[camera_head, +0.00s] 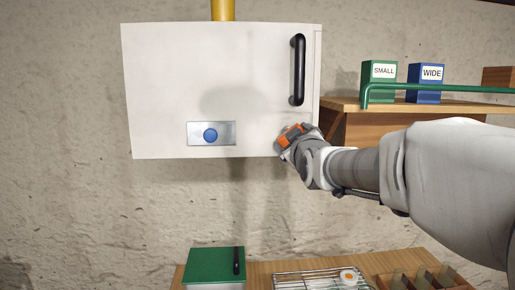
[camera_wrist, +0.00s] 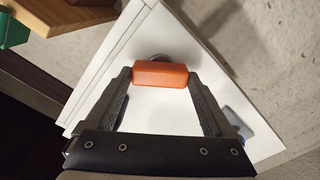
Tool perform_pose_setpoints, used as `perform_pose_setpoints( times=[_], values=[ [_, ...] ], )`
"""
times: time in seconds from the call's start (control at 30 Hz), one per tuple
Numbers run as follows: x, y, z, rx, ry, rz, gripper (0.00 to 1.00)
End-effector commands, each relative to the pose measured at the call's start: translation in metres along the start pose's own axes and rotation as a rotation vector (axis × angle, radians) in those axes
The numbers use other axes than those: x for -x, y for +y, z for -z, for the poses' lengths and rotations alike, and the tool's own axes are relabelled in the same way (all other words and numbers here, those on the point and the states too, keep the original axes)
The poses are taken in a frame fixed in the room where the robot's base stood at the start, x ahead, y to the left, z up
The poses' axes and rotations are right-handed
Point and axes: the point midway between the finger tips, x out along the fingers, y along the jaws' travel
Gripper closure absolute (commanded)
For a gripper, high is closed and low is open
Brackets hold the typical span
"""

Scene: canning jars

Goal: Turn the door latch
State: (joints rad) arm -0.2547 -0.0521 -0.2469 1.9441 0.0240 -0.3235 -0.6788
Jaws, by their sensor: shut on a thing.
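The orange latch (camera_wrist: 160,74) is a small block on a round grey base on the white cabinet door. It sits near the door's lower right corner in the head view (camera_head: 292,132). My gripper (camera_wrist: 161,79) is shut on it, with one finger at each end of the block in the wrist view. In the head view my gripper (camera_head: 290,141) reaches it from the lower right and partly hides it. The white cabinet door (camera_head: 170,75) is shut. A black bar handle (camera_head: 298,70) stands upright on its right side.
A metal plate with a blue round button (camera_head: 210,135) is low on the door. A wooden shelf (camera_head: 400,104) with a green rail, a green SMALL box (camera_head: 378,82) and a blue WIDE box (camera_head: 425,84) is at right. Below are a green-topped box (camera_head: 215,261) and a wire rack (camera_head: 310,279).

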Motion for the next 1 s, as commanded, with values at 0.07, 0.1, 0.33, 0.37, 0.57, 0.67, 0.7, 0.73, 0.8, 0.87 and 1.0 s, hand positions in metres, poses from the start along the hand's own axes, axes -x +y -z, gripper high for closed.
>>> perform_pose_setpoints(
  times=[0.07,0.1,0.33,0.37,0.57,0.67,0.7,0.73,0.8,0.87,1.0],
  values=[
    [0.0000,-0.0021,-0.0044,0.074,-0.001,-0.001,0.68],
    [-0.0001,-0.0017,-0.0045,0.111,-0.002,-0.002,0.68],
    [-0.0002,-0.0017,-0.0050,0.330,-0.003,-0.001,0.68],
    [-0.0002,-0.0021,-0.0048,0.359,-0.002,-0.001,0.68],
    [-0.0001,-0.0017,-0.0049,0.545,-0.002,-0.002,0.68],
    [-0.0001,-0.0015,-0.0050,0.633,-0.002,-0.002,0.68],
    [-0.0001,-0.0015,-0.0050,0.664,-0.003,-0.002,0.68],
    [-0.0001,-0.0018,-0.0049,0.687,-0.003,-0.001,0.68],
    [-0.0001,-0.0012,-0.0047,0.738,-0.003,-0.002,0.68],
    [-0.0001,-0.0014,-0.0045,0.778,-0.003,-0.001,0.68],
    [-0.0001,-0.0011,-0.0036,0.851,-0.003,-0.001,0.68]
  ],
)
